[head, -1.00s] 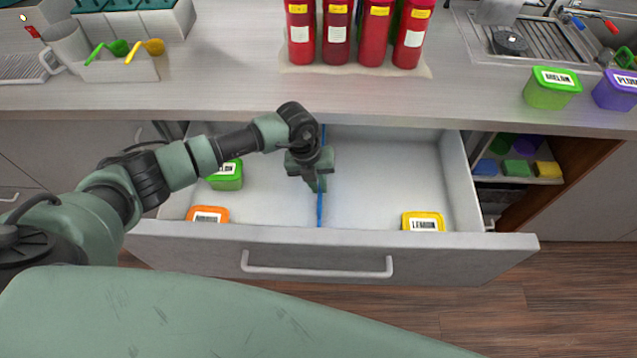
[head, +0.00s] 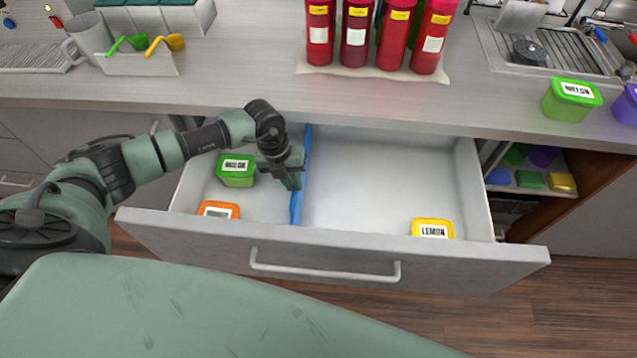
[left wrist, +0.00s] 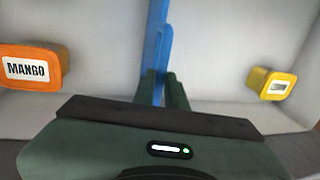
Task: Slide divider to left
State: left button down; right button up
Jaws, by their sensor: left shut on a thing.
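The blue divider (head: 307,160) stands upright across the open drawer (head: 385,185), running from back to front, left of the drawer's middle. My left gripper (head: 292,180) is down in the drawer and shut on the divider; in the left wrist view the divider (left wrist: 154,50) runs between the fingers (left wrist: 164,90). The gripper hides part of the divider in the head view. My right gripper is not in view.
Left of the divider are a green melon tub (head: 236,172) and an orange mango tub (head: 219,210). A yellow lemon tub (head: 433,229) sits at the front right. The drawer floor between divider and lemon tub is clear. Red bottles (head: 394,38) stand on the counter.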

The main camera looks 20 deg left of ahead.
pick_arm(q)
jog(key=shift+s+a, duration=0.25)
jog(key=shift+a, duration=1)
jog(key=c, duration=1.5)
grip_release()
jog(key=shift+a, duration=0.1)
jog(key=shift+o, duration=0.2)
jog(key=shift+s, duration=0.15)
jog(key=shift+r, duration=0.1)
notch_tip(320, 180, up, 8)
jog(key=a+b, duration=0.1)
jog(key=shift+s+a+f+b, duration=0.2)
jog(key=shift+a+b, duration=0.05)
jog(key=shift+b, duration=0.15)
